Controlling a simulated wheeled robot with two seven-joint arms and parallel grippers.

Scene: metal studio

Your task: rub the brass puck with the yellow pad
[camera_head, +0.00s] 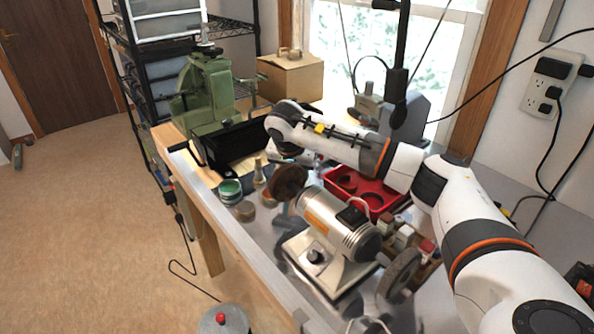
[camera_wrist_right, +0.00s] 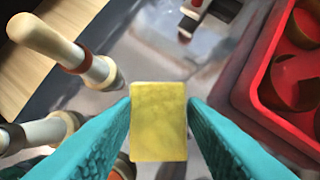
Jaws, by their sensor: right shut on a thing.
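My right gripper (camera_wrist_right: 159,118) is shut on the yellow pad (camera_wrist_right: 158,122), held between its two teal fingers in the right wrist view. In the head view my right arm reaches in from the right over the bench, and the pad cannot be made out there. A small brownish round disc, which looks like the brass puck (camera_head: 244,211), lies on the bench near its left edge, beside a green tin (camera_head: 230,191). The pad appears apart from it. My left gripper is not in view.
A bench grinder (camera_head: 325,225) stands in the middle of the bench. A red tray (camera_head: 345,185) with round wells lies behind it; it also shows in the wrist view (camera_wrist_right: 262,95). A green machine (camera_head: 205,95) and a black bin (camera_head: 235,143) stand at the back left.

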